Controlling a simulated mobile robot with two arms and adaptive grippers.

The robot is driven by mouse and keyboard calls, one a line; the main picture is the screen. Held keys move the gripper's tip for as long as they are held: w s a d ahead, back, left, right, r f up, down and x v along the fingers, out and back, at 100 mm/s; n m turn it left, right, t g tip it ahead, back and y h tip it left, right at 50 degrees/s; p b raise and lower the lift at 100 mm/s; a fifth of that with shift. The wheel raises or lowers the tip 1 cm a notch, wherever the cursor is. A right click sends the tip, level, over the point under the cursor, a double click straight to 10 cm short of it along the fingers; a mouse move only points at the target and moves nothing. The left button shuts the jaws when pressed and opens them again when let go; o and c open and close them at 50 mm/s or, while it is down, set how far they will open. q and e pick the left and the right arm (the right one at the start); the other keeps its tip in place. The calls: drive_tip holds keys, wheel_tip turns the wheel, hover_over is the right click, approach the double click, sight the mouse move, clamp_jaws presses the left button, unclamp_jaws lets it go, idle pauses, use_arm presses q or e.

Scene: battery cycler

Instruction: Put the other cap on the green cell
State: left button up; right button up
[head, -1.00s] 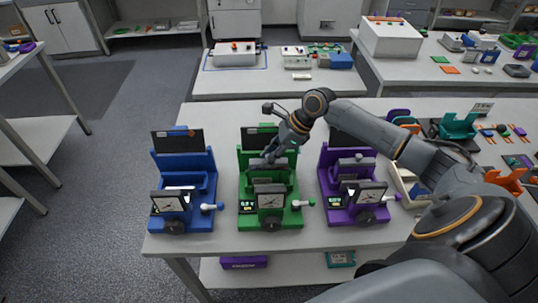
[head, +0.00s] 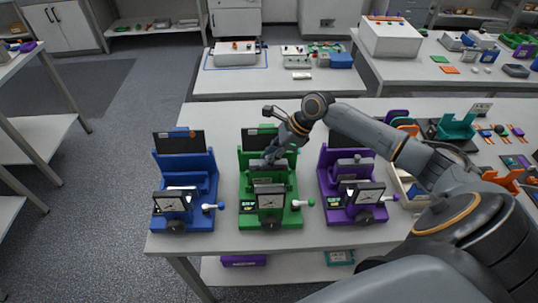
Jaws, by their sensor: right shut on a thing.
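The green cell (head: 246,205) stands in the middle of a row of three on the bench, with a dial on its front and a dark panel at its back. My right gripper (head: 268,161) reaches down into its upper part from behind. It is shut on a small grey piece, apparently the cap (head: 258,164), at the top of the green cell. The fingertips are small and partly hidden, and I cannot tell whether the cap is seated. My left gripper is not in view.
A blue cell (head: 203,187) stands to the left and a purple cell (head: 328,187) to the right, close beside the green one. The white bench (head: 215,120) is clear behind the blue cell. My right arm spans the bench's right side.

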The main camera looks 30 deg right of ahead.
drive_tip(key=shift+f+p, duration=0.45)
drive_tip(key=shift+p, duration=0.05)
idle(0.8)
drive_tip(key=o, duration=1.4)
wheel_tip(320, 180, up, 3)
drive_tip(key=p, duration=0.3)
drive_tip(key=shift+f, duration=0.1)
drive_tip(key=shift+r, duration=2.1)
